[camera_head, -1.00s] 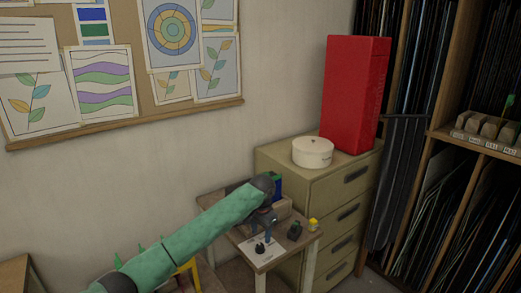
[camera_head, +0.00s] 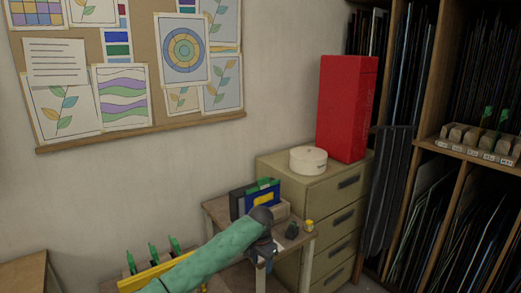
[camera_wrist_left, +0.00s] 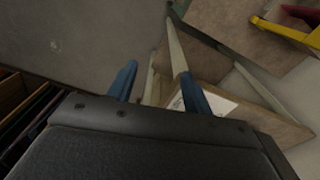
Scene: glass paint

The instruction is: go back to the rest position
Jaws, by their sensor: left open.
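My left arm, green with a dark wrist, reaches in from the bottom in the head view. My left gripper (camera_head: 267,264) points down at the front edge of the small side table (camera_head: 222,213). In the left wrist view its two blue fingers (camera_wrist_left: 155,90) are apart with nothing between them. Floor and table legs show beyond them, and the table top (camera_wrist_left: 235,118) lies at the right. My right gripper is in neither view.
Behind are a drawer cabinet (camera_head: 318,190), a round white tin (camera_head: 308,160) and a red box (camera_head: 346,110). A yellow rack (camera_head: 135,283) with green-handled tools stands at lower left.

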